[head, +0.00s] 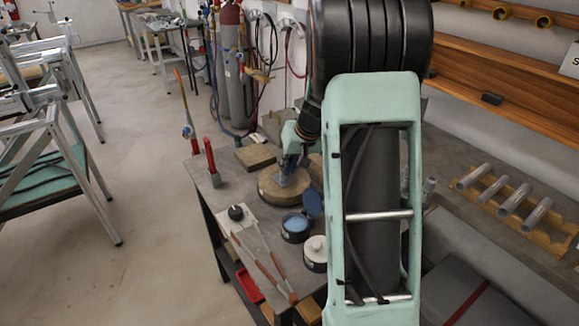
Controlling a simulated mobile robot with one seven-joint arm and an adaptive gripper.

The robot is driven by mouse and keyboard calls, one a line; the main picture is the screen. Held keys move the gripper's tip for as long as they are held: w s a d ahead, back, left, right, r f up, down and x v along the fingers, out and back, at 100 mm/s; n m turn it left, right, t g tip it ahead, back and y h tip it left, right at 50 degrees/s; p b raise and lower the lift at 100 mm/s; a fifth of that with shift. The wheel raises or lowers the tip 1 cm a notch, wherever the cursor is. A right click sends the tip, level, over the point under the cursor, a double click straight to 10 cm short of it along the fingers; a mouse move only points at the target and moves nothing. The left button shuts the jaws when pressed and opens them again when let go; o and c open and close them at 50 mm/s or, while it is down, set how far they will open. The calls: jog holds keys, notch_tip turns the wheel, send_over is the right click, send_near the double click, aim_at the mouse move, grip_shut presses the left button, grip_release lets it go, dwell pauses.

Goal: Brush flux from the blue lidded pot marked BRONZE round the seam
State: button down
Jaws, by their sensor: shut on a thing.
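A small dark pot with pale blue contents (295,225) stands open on the bench, and a blue lid (313,204) stands raised at its rear right edge. Any marking on it is too small to read. A grey-blue metal piece (287,183) rests on a round wooden block (270,194) behind the pot. My gripper (291,160) is low over this block, close to the metal piece. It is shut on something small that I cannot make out. No seam and no clear brush show at this size; my arm hides part of the bench.
A pale-lidded pot (316,247) stands right of the open pot. Long orange-handled tools (271,275) lie at the bench front, near a black knob (237,212). A red-handled tool (210,155) stands at the left edge. A wooden block (255,157) lies behind.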

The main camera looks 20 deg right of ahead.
jog(key=shift+f+b, duration=0.35)
jog(key=shift+f, duration=0.05)
jog(key=shift+w, duration=0.15)
jog(key=shift+w+a, duration=0.25)
jog(key=shift+w, duration=0.6)
jog(key=shift+w+r+p, duration=0.1)
jog(key=shift+p, duration=0.2)
jog(key=shift+w+a+p, duration=0.15)
jog(key=shift+w+a, duration=0.05)
jog(key=shift+w, duration=0.4)
jog(key=shift+w+a+p, duration=0.15)
jog(key=shift+w, duration=0.4)
jog(key=shift+s+d+f+b, duration=0.15)
jog(key=shift+s+d+b, duration=0.1)
jog(key=shift+s+b, duration=0.5)
jog(key=shift+s+d+f+b, duration=0.15)
jog(key=shift+s+b, duration=0.25)
jog(key=shift+s, duration=0.5)
jog(key=shift+s+d+r+b, duration=0.15)
jog(key=shift+s+b, duration=0.1)
jog(key=shift+s, duration=0.25)
jog(key=shift+s+d+b, duration=0.1)
jog(key=shift+s+b, duration=0.15)
jog(key=shift+s, duration=0.2)
jog(key=shift+w+a+p, duration=0.15)
jog(key=shift+w+p, duration=0.05)
jog(key=shift+w, duration=0.45)
jog(key=shift+w+a+p, duration=0.15)
jog(key=shift+w, duration=0.45)
jog(key=shift+w, duration=0.1)
